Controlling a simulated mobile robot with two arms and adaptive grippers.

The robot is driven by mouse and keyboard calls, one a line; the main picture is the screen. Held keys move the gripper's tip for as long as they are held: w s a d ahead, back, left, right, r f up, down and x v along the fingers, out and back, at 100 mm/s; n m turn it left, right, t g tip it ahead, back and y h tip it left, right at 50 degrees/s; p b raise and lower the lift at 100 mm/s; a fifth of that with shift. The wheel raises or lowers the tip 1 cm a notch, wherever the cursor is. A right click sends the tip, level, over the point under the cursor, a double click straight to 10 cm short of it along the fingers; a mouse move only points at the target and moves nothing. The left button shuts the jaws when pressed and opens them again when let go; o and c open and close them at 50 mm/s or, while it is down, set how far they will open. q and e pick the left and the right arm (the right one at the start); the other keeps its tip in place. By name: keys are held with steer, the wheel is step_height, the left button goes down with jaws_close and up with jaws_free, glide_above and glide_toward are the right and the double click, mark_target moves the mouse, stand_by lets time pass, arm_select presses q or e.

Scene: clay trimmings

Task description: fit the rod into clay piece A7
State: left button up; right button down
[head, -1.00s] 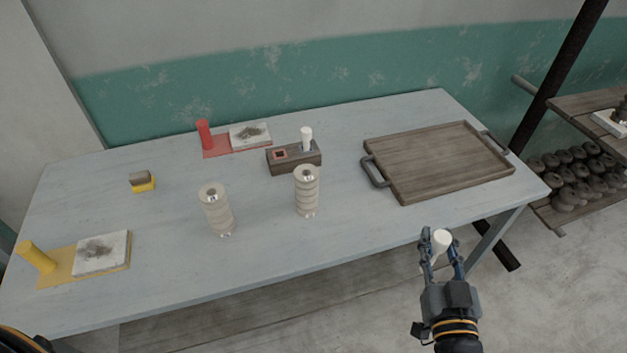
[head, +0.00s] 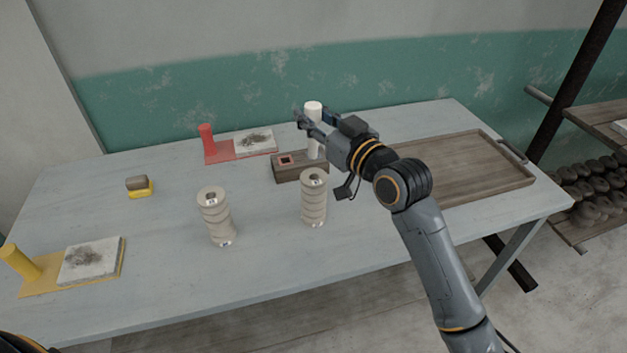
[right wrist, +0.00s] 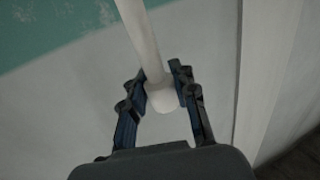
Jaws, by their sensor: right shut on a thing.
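My right gripper (head: 316,116) is shut on a white rod (head: 313,107), which stands about upright above the back middle of the table. The right wrist view also shows the rod (right wrist: 148,50) between the fingers, one end close to the fingertips. Two beige ribbed clay pieces, left (head: 214,216) and right (head: 314,199), stand upright on the table, each with a hole in its top. Small labels near their feet are too small to read, so I cannot tell which is A7. The gripper is behind and above the right piece. My left gripper is not in view.
A dark wooden block (head: 287,172) with a red-rimmed square hole lies below the gripper. A wooden tray (head: 470,170) lies at right, partly behind my arm. Red (head: 219,152) and yellow (head: 45,285) boards carry upright posts and slabs. The table (head: 165,265) is clear at front.

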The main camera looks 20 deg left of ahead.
mark_target(316, 158)
step_height(316, 158, down, 4)
steer(key=shift+r, duration=0.1)
steer(key=f, duration=0.5)
steer(key=shift+s+d, duration=0.2)
steer(key=shift+s, duration=0.1)
steer(key=shift+f, duration=0.3)
steer(key=shift+w+a+f, duration=0.1)
steer(key=shift+w, duration=0.1)
steer(key=c, duration=1.4)
jaws_free()
steer(key=shift+w+a, duration=0.1)
steer(key=shift+w, duration=0.15)
steer(key=o, duration=0.4)
steer(key=shift+c, duration=0.2)
steer(key=shift+s+r, duration=0.25)
steer(key=shift+r, duration=0.1)
steer(key=shift+d, duration=0.35)
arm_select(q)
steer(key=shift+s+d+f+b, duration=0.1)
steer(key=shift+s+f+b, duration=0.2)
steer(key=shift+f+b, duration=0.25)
arm_select(e)
steer(key=v, duration=1.1)
steer(key=shift+s, duration=0.25)
steer(key=shift+d, duration=0.1)
